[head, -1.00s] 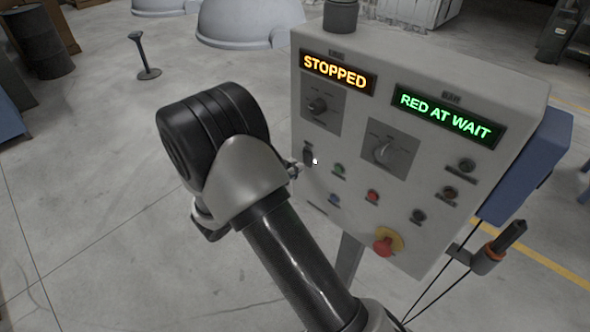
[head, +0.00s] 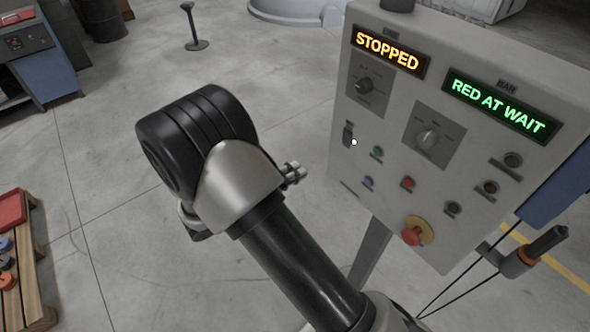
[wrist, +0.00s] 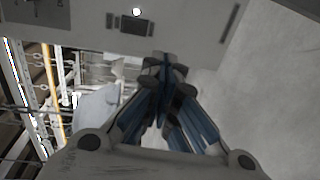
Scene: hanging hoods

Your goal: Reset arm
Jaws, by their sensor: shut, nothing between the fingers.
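My arm (head: 300,262) reaches up from the bottom of the head view, with its black wrist joint at the left of the control panel (head: 375,190). My gripper is mostly hidden behind the arm there; a small metal part of it (head: 293,174) shows on the right side. In the wrist view my gripper (wrist: 165,62) has its blue-sided fingers together, with nothing between them. The grey panel face lies beyond the fingertips in that view. The panel's orange display (head: 387,50) reads STOPPED and its green display (head: 500,105) reads RED AT WAIT.
The panel carries rotary switches, small buttons and a red emergency stop (head: 412,236). A black-handled device (head: 545,243) hangs at its right. A wooden stand (head: 35,270) with a red tray is at lower left, and a blue cabinet (head: 43,75) at upper left. Open floor lies left of the arm.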

